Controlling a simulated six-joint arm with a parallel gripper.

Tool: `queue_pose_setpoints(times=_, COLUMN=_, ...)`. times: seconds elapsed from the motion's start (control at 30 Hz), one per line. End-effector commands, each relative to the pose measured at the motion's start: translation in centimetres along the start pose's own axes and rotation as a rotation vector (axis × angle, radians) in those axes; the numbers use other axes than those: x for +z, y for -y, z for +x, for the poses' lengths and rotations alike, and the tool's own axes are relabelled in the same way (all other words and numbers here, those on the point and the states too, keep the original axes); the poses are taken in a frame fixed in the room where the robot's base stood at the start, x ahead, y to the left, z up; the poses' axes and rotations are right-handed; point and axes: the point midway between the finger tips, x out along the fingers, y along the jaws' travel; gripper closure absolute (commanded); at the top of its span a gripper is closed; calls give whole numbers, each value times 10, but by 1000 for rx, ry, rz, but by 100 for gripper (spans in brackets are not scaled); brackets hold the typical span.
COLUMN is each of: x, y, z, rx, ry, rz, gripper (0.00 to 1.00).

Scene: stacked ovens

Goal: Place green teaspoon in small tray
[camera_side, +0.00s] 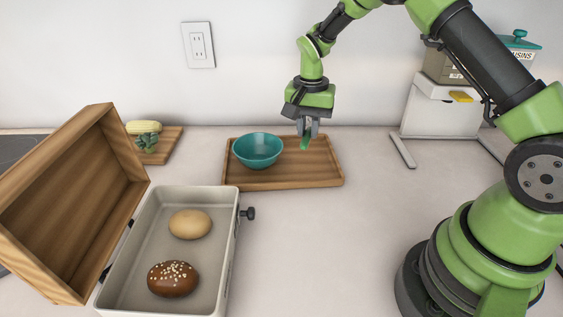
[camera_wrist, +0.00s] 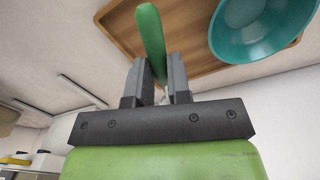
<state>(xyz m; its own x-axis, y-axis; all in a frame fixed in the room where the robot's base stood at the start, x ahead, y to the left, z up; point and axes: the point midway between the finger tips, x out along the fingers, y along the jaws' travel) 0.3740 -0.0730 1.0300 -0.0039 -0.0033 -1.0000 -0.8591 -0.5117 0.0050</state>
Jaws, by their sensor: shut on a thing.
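My gripper (camera_side: 308,128) is above the right part of the small wooden tray (camera_side: 320,172), pointing down. It is shut on the green teaspoon (camera_side: 305,143), of which only a short green end shows below the fingers in the side view. In the wrist view the green teaspoon (camera_wrist: 150,35) stands out between the two fingers of my gripper (camera_wrist: 157,68), over the wooden tray (camera_wrist: 190,50). I cannot tell from these views whether the spoon touches the tray. A teal bowl (camera_side: 258,150) sits on the tray's left part, beside the gripper; the bowl (camera_wrist: 255,28) also shows in the wrist view.
An open box (camera_side: 233,205) with a wooden lid (camera_side: 75,200) holds two buns at the front left. A small board (camera_side: 165,146) with corn and a green vegetable stands behind it. A white appliance (camera_side: 440,108) is at the back right. The counter right of the tray is clear.

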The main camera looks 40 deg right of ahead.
Motion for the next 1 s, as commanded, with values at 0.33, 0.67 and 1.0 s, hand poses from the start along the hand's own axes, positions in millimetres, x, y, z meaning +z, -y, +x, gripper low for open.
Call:
queue_pose_setpoints(times=0.33, x=-36, y=-4, z=12, rx=-1, ry=3, rz=57, gripper=100)
queue_pose_setpoints(times=0.67, x=-36, y=-3, z=59, rx=-3, ry=2, rz=57, gripper=100)
queue_pose_setpoints(times=1.0, x=-36, y=-2, z=96, rx=-5, ry=0, rz=57, gripper=100)
